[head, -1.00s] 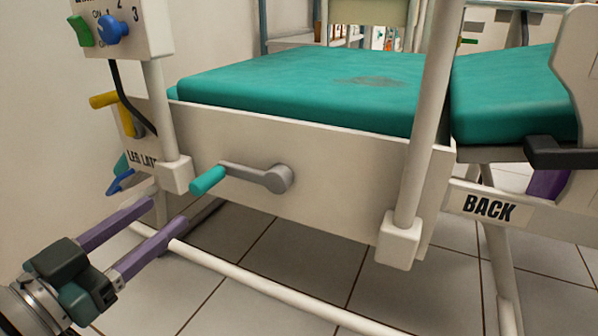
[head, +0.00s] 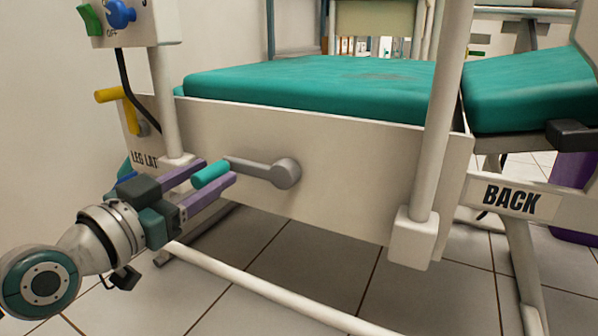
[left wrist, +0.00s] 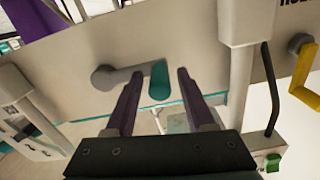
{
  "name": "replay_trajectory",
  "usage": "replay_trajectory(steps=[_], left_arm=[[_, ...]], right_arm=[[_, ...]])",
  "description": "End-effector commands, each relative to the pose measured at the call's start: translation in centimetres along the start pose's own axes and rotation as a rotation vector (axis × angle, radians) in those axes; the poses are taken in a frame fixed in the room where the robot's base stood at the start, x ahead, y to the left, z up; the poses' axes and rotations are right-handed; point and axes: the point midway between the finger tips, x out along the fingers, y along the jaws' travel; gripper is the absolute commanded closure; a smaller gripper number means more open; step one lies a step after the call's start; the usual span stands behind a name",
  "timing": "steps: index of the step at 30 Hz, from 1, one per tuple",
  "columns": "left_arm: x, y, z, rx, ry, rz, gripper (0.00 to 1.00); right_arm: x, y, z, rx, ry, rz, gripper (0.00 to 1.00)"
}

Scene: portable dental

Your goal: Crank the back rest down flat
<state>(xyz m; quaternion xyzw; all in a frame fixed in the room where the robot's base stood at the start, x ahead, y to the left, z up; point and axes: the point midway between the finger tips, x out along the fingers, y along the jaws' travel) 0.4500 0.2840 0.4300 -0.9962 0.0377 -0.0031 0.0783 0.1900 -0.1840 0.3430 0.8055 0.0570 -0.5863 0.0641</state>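A grey crank (head: 265,172) with a teal handle (head: 211,174) is mounted on the white side panel of the dental chair. My left gripper (head: 211,180) is open, with its purple fingers on either side of the teal handle. In the left wrist view the handle (left wrist: 159,82) stands between the two fingers (left wrist: 155,95), with gaps on both sides. The teal back rest (head: 530,88) at the right slopes up to the right, with a "BACK" label (head: 509,199) below it. My right gripper is not in view.
A white post (head: 440,120) stands right of the crank. A yellow handle (head: 122,97) and a switch box (head: 122,18) with green and blue controls are at the upper left. A white floor rail (head: 270,293) runs below. The teal seat (head: 310,95) lies above the panel.

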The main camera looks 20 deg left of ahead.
Motion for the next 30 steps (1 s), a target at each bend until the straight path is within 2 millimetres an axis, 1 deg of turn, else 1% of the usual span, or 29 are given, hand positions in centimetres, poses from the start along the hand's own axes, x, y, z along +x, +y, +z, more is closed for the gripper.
replay_trajectory(steps=[1,12,14,30], left_arm=[[-0.01,0.01,0.01,0.000,0.000,0.000,0.53],[-0.04,0.01,0.04,0.000,0.000,0.000,0.94],[-0.04,0.01,0.04,0.000,0.000,0.000,1.00],[-0.04,-0.01,0.06,0.000,-0.001,0.000,1.00]], right_arm=[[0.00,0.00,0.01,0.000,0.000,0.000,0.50],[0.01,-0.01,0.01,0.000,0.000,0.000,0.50],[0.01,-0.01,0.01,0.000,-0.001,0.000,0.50],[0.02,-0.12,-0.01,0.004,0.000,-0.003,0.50]])
